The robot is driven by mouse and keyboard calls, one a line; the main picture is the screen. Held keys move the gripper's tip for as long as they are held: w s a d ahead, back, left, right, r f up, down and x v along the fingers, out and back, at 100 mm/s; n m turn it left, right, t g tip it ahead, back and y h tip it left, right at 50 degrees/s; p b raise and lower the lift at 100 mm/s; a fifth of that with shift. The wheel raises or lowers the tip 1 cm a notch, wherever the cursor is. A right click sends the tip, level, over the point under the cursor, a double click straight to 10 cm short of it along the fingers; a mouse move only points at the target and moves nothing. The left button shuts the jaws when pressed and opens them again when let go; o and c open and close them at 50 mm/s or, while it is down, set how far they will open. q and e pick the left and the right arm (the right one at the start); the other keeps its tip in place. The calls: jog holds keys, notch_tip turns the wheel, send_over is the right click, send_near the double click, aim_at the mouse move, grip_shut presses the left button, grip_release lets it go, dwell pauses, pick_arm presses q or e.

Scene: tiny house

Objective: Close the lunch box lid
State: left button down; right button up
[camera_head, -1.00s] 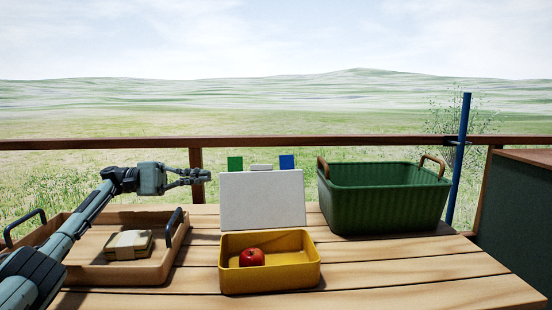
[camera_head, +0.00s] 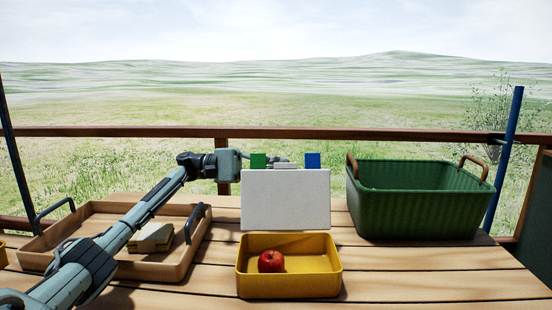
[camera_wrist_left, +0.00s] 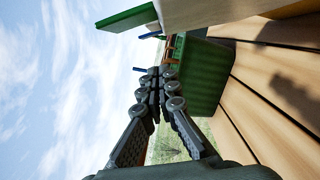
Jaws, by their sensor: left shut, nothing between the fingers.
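The yellow lunch box (camera_head: 290,287) stands open on the table with a red apple (camera_head: 271,261) inside. Its white lid (camera_head: 285,200) stands upright at the back edge. Green (camera_head: 258,161) and blue (camera_head: 313,160) tabs and a grey piece rise from the lid's top edge. My left gripper (camera_head: 270,159) is shut and empty, behind the lid's top edge and partly hidden by the green tab. In the left wrist view its fingers (camera_wrist_left: 158,78) are together, with the lid (camera_wrist_left: 215,10) and green tab (camera_wrist_left: 127,18) above them. My right gripper is not in view.
A green basket (camera_head: 420,210) with brown handles stands to the right. A wooden tray (camera_head: 170,268) holding a pale stacked item (camera_head: 151,237) lies at left, under my left arm. A railing (camera_head: 390,133) runs behind the table. The table's front right (camera_head: 430,285) is clear.

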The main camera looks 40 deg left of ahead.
aim_at(276, 164)
pick_arm(q)
jog(key=shift+s+d+r+p, duration=0.1)
jog(key=shift+s+d+r, duration=0.15)
jog(key=shift+s, duration=0.25)
jog(key=shift+s+d+r+p, duration=0.2)
jog(key=shift+s+d, duration=0.1)
jog(key=shift+s, duration=0.2)
jog(key=shift+s+d+r+p, duration=0.1)
jog(key=shift+s+d+r, duration=0.15)
jog(key=shift+s, duration=0.25)
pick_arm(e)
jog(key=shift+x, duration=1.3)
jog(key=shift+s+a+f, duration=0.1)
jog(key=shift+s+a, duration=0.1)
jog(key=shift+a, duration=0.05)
